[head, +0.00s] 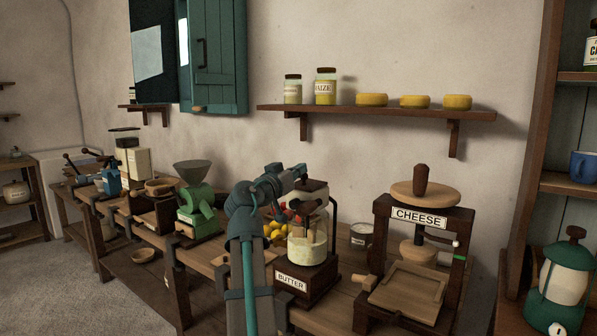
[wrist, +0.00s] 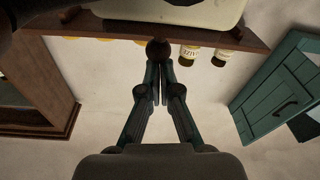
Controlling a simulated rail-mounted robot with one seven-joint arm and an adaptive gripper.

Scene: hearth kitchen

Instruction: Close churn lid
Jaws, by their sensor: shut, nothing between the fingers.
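The churn (head: 307,245) is a glass jar with pale contents on a dark wooden base labelled BUTTER, on the bench in the head view. My gripper (head: 298,174) is at the top of the jar, partly covering it, so the lid's position is hard to make out. In the wrist view, which is upside down, my gripper (wrist: 158,80) has its fingers together with nothing between them. A round dark brown knob (wrist: 158,50) shows right at the fingertips; I cannot tell whether they touch it. A pale rounded body (wrist: 175,12) beyond may be the jar.
The cheese press (head: 418,240) stands right of the churn, and a green grinder (head: 198,212) stands to its left. Yellow and red fruit (head: 276,231) lies behind the churn. A wall shelf (head: 380,113) with jars and cheeses is above. Teal shutters (head: 219,60) hang on the wall.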

